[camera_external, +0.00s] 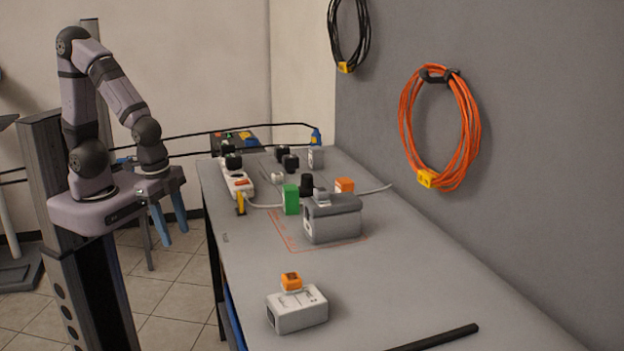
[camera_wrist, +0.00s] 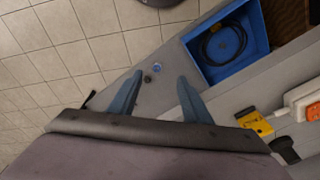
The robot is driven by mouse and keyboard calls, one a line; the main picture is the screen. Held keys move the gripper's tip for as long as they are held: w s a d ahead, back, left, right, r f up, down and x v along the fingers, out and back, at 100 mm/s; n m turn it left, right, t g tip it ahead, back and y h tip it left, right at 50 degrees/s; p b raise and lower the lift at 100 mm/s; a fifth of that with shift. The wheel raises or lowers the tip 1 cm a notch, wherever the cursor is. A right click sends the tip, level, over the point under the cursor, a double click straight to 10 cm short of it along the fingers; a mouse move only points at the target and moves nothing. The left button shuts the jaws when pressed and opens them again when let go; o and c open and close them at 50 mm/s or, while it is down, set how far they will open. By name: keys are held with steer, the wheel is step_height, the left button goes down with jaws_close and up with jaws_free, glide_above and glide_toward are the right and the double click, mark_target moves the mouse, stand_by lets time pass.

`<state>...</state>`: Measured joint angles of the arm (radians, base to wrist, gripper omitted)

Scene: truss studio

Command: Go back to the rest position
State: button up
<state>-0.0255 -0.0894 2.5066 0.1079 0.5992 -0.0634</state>
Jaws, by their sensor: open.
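My gripper (camera_external: 171,229) hangs beside the left edge of the table, over the tiled floor, with its blue fingers pointing down. The arm is folded above its base. In the wrist view my gripper (camera_wrist: 158,92) shows two blue fingers spread apart with nothing between them. Beyond them are floor tiles and a grey surface. No object touches the fingers in either view.
The grey table (camera_external: 400,290) holds a grey box (camera_external: 333,222), a green block (camera_external: 291,199), a white power strip (camera_external: 236,180) and a white box (camera_external: 297,312) with an orange cube. A black bar (camera_external: 435,338) lies in front. A blue bin (camera_wrist: 228,45) holds a coiled cable.

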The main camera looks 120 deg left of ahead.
steer(key=shift+g+h, duration=0.4)
steer(key=shift+g, duration=0.3)
steer(key=s, duration=0.1)
steer(key=s+d, duration=0.1)
steer(key=s, duration=0.1)
steer(key=s+d, duration=0.1)
steer(key=shift+s+d+f, duration=0.15)
steer(key=shift+s+f, duration=0.05)
steer(key=shift+s, duration=0.15)
steer(key=shift+r, duration=0.15)
step_height(320, 180, up, 4)
steer(key=p, duration=0.4)
steer(key=shift+r+p, duration=0.25)
steer(key=shift+p, duration=0.1)
steer(key=shift+o, duration=0.5)
